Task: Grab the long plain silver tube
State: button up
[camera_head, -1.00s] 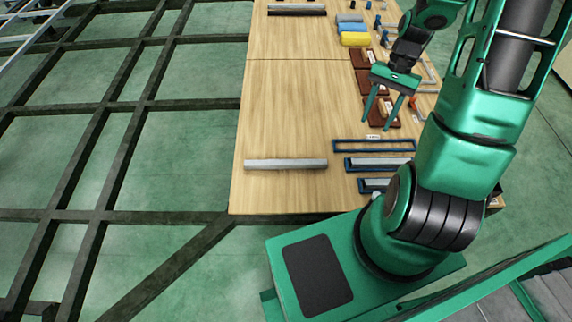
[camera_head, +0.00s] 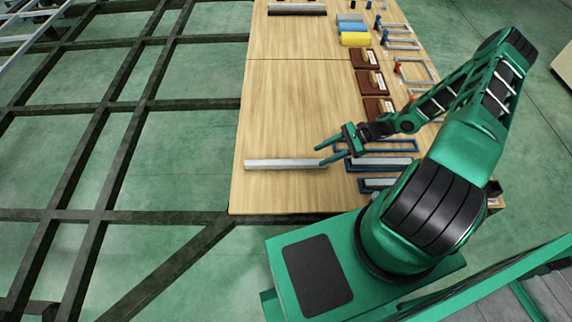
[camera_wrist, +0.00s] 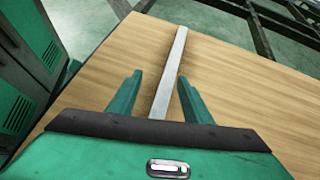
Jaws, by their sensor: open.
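A long plain silver tube (camera_head: 285,164) lies flat on the wooden table near its front left edge. It also shows in the wrist view (camera_wrist: 170,72), running lengthwise away from my gripper, with its near end between the two fingers in the picture. My gripper (camera_head: 326,154) is open and empty at the tube's right end, pointing left along it. In the wrist view its green fingers (camera_wrist: 160,88) stand apart on either side of the tube. I cannot tell how high the fingers are above the table.
Blue-framed trays with grey bars (camera_head: 380,164) lie right of the tube. Brown blocks (camera_head: 370,83), a yellow block (camera_head: 354,39) and another silver bar (camera_head: 297,9) lie farther back. The middle of the wooden table (camera_head: 295,105) is clear. Dark beams (camera_head: 110,105) cross the green floor at left.

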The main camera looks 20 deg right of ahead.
aim_at(287, 162)
jog(key=w+a+f+m+t, duration=0.1)
jog(key=w+a+f+m+t+y, duration=0.1)
jog(key=f, duration=0.1)
jog(key=shift+w+a+m, duration=0.25)
jog(key=shift+m, duration=0.05)
jog(key=x, duration=1)
jog(key=shift+a, duration=0.3)
jog(key=shift+r, duration=0.1)
grip_shut()
